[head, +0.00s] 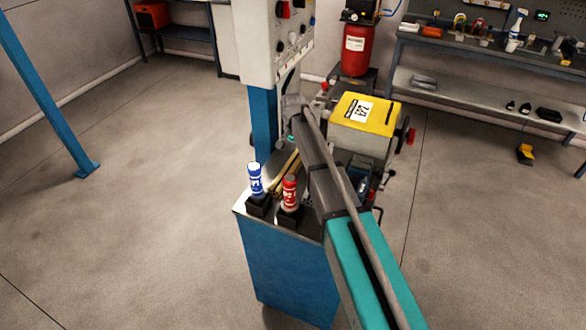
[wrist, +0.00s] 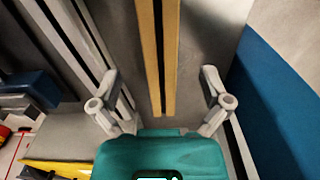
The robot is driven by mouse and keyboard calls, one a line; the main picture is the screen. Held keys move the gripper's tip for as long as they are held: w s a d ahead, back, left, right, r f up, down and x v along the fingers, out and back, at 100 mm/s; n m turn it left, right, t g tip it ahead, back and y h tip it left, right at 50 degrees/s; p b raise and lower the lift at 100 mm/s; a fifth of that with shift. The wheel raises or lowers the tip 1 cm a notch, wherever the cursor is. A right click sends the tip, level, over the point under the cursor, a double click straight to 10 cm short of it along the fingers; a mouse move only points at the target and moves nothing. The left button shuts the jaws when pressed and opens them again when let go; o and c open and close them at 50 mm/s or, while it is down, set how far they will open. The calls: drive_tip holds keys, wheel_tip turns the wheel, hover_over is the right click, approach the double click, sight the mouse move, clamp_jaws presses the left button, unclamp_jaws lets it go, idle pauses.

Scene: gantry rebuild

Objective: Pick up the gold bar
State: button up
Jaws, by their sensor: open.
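The gold bar (wrist: 145,60) shows in the wrist view as a long strip beside a second parallel gold strip (wrist: 171,60), with a dark gap between them. I cannot tell whether they are one piece. In the head view the gold (head: 284,172) lies on the metal bench top, partly hidden by my arm. My gripper (wrist: 160,80) is open, with one finger on each side of the gold strips and clear room between. Nothing is held. In the head view my gripper is mostly hidden behind my arm.
A blue bottle (head: 255,178) and a red bottle (head: 290,190) stand in black holders at the bench's near edge. A white control box (head: 270,40) on a blue post rises behind. A yellow-topped machine (head: 362,112) stands to the right. The floor at left is clear.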

sight(293, 162)
drive_tip(key=shift+f+b, duration=0.35)
drive_tip(key=shift+f, duration=0.2)
drive_tip(key=f+b, duration=0.3)
drive_tip(key=shift+s+a+f, duration=0.15)
drive_tip(key=shift+s+f, duration=0.1)
drive_tip(key=shift+s, duration=0.1)
drive_tip(key=shift+f+b, duration=0.85)
drive_tip(key=shift+b, duration=0.25)
drive_tip(key=shift+c, duration=0.3)
clamp_jaws()
